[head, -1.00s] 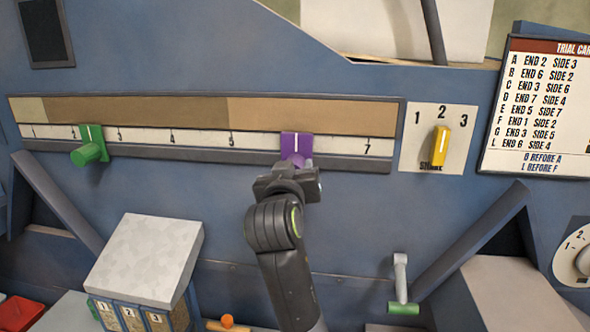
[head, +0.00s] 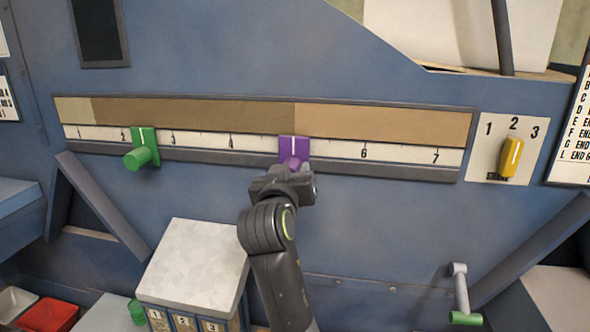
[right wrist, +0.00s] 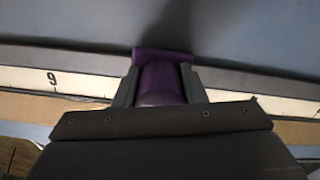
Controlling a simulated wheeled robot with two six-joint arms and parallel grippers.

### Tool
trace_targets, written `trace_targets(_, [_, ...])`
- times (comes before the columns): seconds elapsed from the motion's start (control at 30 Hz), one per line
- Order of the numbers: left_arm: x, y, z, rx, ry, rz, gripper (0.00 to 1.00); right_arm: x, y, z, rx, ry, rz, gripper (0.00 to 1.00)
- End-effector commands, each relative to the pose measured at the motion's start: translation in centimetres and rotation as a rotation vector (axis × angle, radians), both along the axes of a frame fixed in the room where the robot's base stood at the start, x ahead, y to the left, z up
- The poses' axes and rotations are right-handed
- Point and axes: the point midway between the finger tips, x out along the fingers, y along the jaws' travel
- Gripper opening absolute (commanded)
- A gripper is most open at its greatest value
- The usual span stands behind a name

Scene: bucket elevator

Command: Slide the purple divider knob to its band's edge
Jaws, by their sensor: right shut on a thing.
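The purple divider knob (head: 294,148) sits on the numbered scale between 4 and 6, covering the 5. Its white line stands about under the edge between the dark brown band (head: 200,110) and the lighter tan band (head: 385,122). My right gripper (head: 289,176) is shut on the knob from below. In the right wrist view the two fingers (right wrist: 160,88) hold the purple knob (right wrist: 160,70) on both sides, with the 6 to the left. The green divider knob (head: 143,150) stands between 2 and 3. My left gripper is not in view.
A yellow switch (head: 511,158) on a white plate points near 2, right of the scale. A grey-topped box (head: 195,262) with numbered fronts stands below left. A green-ended lever (head: 463,296) is at lower right. The scale right of the purple knob is clear.

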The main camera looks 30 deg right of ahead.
Motion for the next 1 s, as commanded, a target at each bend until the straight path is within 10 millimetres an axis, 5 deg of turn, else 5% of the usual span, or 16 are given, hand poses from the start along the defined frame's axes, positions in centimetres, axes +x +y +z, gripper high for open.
trace_targets(0.17, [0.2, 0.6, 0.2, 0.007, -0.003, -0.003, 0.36, 0.0, 0.0, 0.0, -0.005, 0.001, 0.0, 0.0])
trace_targets(0.37, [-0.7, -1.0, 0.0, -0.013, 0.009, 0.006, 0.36, 0.0, 0.0, 0.0, -0.004, 0.002, 0.0, 0.0])
trace_targets(0.4, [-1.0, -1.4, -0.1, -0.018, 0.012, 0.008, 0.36, 0.0, 0.0, 0.0, -0.004, 0.002, 0.0, 0.42])
trace_targets(0.53, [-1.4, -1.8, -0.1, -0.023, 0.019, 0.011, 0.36, 0.0, 0.0, 0.0, -0.004, 0.002, 0.0, 0.59])
trace_targets(1.0, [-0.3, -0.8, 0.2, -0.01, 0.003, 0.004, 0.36, 0.1, 0.0, 0.0, -0.003, 0.003, 0.002, 0.59])
